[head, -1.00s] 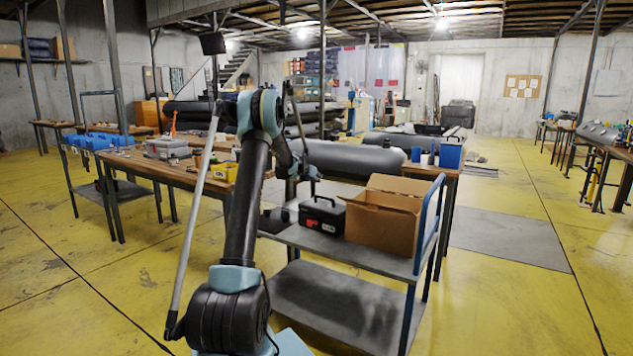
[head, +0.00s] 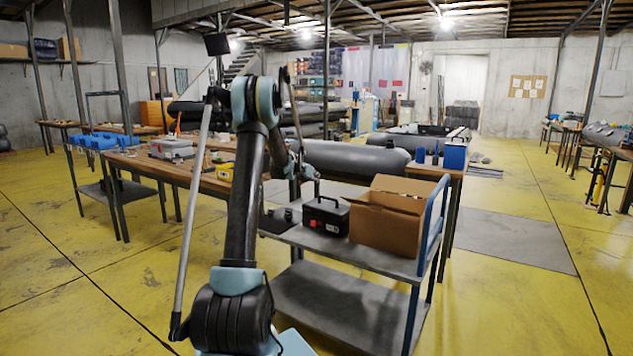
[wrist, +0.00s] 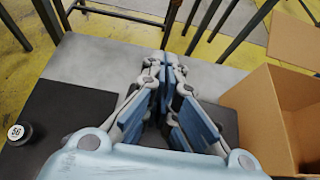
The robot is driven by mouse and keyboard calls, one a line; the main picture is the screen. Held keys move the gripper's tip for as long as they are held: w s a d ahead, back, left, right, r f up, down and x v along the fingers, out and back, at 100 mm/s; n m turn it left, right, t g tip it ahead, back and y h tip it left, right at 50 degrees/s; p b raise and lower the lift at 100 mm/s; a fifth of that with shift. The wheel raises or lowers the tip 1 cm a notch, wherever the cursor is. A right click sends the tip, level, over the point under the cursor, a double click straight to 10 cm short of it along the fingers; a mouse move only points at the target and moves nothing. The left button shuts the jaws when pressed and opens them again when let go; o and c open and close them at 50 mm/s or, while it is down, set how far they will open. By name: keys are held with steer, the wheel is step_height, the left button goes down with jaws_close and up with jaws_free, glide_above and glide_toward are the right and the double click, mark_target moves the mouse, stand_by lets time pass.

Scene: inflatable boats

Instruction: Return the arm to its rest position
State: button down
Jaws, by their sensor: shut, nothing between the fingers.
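My arm rises in front of the cart in the head view, its elbow high and its forearm pointing away and down. My gripper (wrist: 168,62) shows in the wrist view with its blue-padded fingers together at the tips and nothing between them. It is above the cart's grey top (wrist: 85,62). In the head view the fingers are small and partly hidden by the arm, near the black toolbox (head: 325,216).
The cart (head: 350,256) carries an open cardboard box (head: 385,222), close on the gripper's right in the wrist view (wrist: 262,115). A dark mat (wrist: 70,100) and a round black item (wrist: 19,134) lie left. A workbench (head: 205,183) stands behind. Yellow floor is clear left.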

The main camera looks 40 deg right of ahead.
steer(key=shift+s+a+r, duration=0.15)
steer(key=shift+s+a, duration=0.05)
steer(key=shift+a, duration=0.2)
